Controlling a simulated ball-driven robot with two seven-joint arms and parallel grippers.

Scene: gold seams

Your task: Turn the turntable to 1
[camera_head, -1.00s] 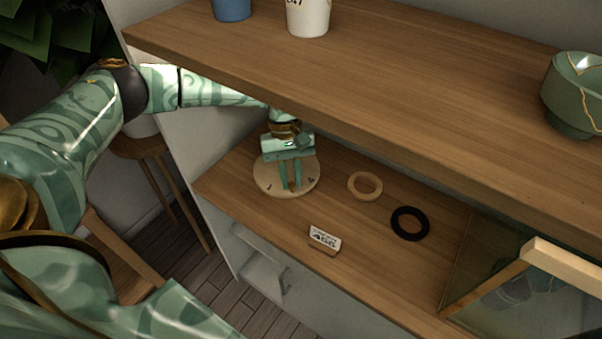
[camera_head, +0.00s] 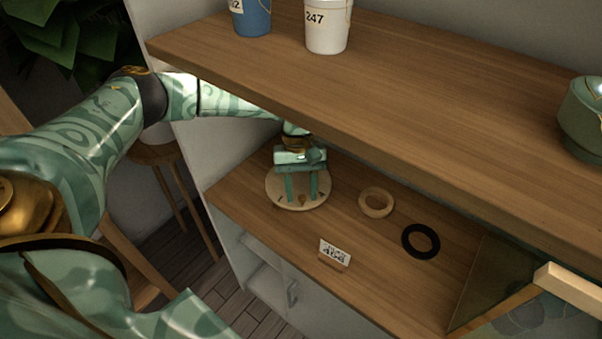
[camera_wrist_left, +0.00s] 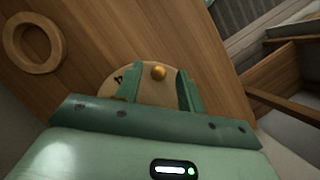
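The turntable (camera_head: 275,190) is a round pale wooden disc on the lower shelf, with small dark marks near its rim. One mark in the left wrist view looks like a 4. A small gold knob (camera_wrist_left: 158,72) sits on the disc; it also shows near the disc's front edge in the head view (camera_head: 302,198). My left gripper (camera_head: 301,195) points down over the disc, open, with one finger on either side of the knob. In the left wrist view, gaps show between the knob and both fingers (camera_wrist_left: 159,92). My right gripper is out of view.
A pale wooden ring (camera_head: 376,202) and a black ring (camera_head: 421,241) lie right of the turntable. A label card (camera_head: 334,252) stands at the shelf's front edge. A glass panel (camera_head: 490,275) stands right.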

